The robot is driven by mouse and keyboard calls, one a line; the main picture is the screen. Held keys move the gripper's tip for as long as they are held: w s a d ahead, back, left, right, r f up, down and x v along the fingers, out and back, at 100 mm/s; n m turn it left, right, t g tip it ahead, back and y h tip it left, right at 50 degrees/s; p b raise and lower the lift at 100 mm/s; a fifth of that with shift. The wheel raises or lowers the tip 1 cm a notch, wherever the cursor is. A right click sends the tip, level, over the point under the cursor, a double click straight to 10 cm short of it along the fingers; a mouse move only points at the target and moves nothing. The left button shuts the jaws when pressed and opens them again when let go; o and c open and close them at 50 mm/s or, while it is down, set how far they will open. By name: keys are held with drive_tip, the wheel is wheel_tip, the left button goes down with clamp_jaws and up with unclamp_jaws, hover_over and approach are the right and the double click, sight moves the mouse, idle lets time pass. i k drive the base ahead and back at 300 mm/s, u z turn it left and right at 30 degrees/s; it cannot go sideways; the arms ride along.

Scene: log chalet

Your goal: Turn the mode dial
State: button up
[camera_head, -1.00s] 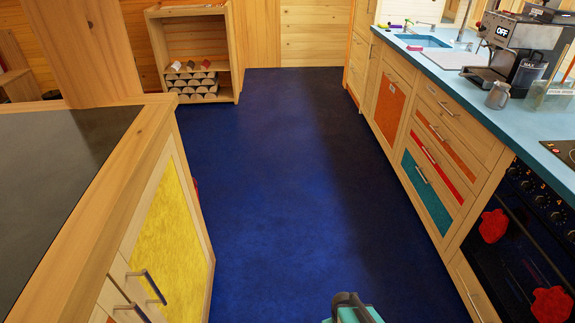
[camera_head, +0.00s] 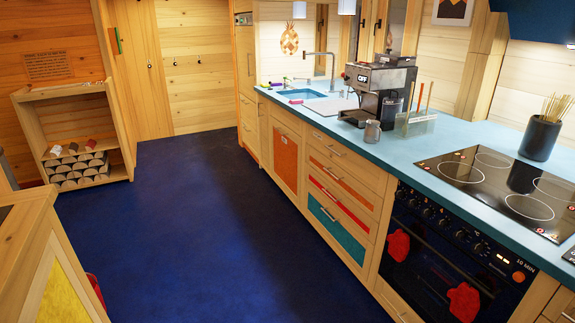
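The black built-in oven (camera_head: 425,275) is at the lower right, under the counter. A row of several dark round knobs (camera_head: 428,214) runs along its upper panel, and an orange-red knob (camera_head: 518,276) sits at the right end near a "10 MIN" label. The espresso machine (camera_head: 382,90) stands on the counter and carries a label reading "OFF" (camera_head: 362,79). Which of these controls is the mode dial I cannot tell, and their settings are too small to read. My gripper is not in view.
The blue floor (camera_head: 190,230) is clear between the left island (camera_head: 40,225) and the right counter (camera_head: 450,140). Red mitts (camera_head: 398,246) hang on the oven front. A glass cooktop (camera_head: 490,180) lies above the oven. A firewood shelf (camera_head: 120,150) stands at the back left.

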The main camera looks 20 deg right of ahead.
sight(458, 235)
drive_tip(key=u, duration=0.25)
drive_tip(key=k, duration=0.55)
drive_tip(key=z, duration=1.75)
drive_tip(key=k, duration=0.2)
drive_tip(key=z, duration=0.3)
drive_tip(key=i, duration=0.25)
